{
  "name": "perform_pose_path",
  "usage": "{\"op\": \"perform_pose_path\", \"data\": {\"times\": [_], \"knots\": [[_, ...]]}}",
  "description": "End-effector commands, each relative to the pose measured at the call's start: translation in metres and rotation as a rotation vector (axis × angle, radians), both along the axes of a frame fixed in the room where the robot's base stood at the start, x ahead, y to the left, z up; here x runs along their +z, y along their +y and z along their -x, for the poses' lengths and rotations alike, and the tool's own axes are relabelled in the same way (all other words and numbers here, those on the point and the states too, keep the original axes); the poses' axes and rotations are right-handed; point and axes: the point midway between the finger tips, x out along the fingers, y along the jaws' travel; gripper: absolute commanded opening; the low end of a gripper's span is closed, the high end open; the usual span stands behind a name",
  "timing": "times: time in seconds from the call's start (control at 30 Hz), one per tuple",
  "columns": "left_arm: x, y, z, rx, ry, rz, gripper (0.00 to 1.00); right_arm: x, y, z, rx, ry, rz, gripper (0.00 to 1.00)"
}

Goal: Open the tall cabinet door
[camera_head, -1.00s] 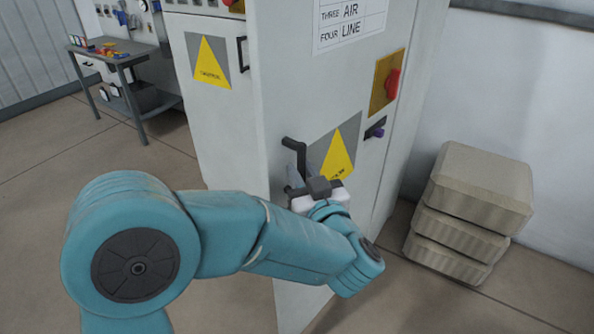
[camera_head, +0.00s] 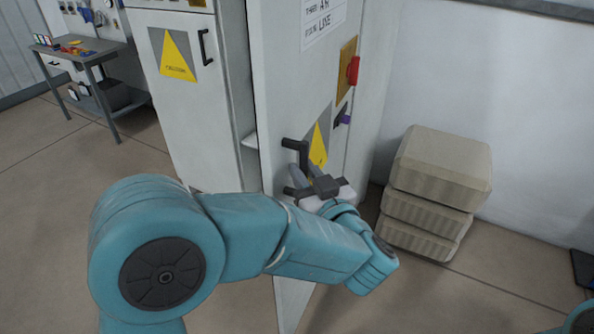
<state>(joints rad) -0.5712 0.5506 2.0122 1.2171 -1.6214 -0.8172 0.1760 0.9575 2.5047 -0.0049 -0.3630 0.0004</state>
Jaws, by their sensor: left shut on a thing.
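The tall cabinet door (camera_head: 285,80) is a pale grey panel with a sign, a red switch and a yellow triangle. It stands partly open, with a gap along its left edge. Its black handle (camera_head: 296,146) sticks out at mid height. My left gripper (camera_head: 300,177) is shut on the handle, and its fingers hide part of it. My teal left arm crosses in front of the lower door. My right gripper is out of view.
Another cabinet (camera_head: 185,100) with a yellow triangle and a handle stands to the left of the gap. Several beige sacks (camera_head: 438,165) are stacked on the floor at right. A grey workbench (camera_head: 85,60) is at the far left. Floor is clear at left.

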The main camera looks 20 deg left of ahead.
Motion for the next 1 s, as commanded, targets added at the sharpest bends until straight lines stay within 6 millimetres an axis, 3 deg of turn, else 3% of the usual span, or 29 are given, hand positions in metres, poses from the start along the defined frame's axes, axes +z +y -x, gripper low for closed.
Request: {"op": "perform_pose_path", "data": {"times": [0.77,0.8,0.83,1.0], "knots": [[0.0059,-0.0082,-0.0038,-0.003,-0.013,-0.001,0.0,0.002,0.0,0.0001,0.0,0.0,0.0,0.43],[0.0058,-0.0084,-0.0038,-0.003,-0.012,0.0,0.34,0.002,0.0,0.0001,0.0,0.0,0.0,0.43],[0.0056,-0.0084,-0.0037,-0.003,-0.012,0.0,0.4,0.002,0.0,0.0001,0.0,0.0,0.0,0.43],[0.004,-0.0091,-0.0029,-0.002,-0.009,-0.001,0.4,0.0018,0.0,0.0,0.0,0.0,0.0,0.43]]}}
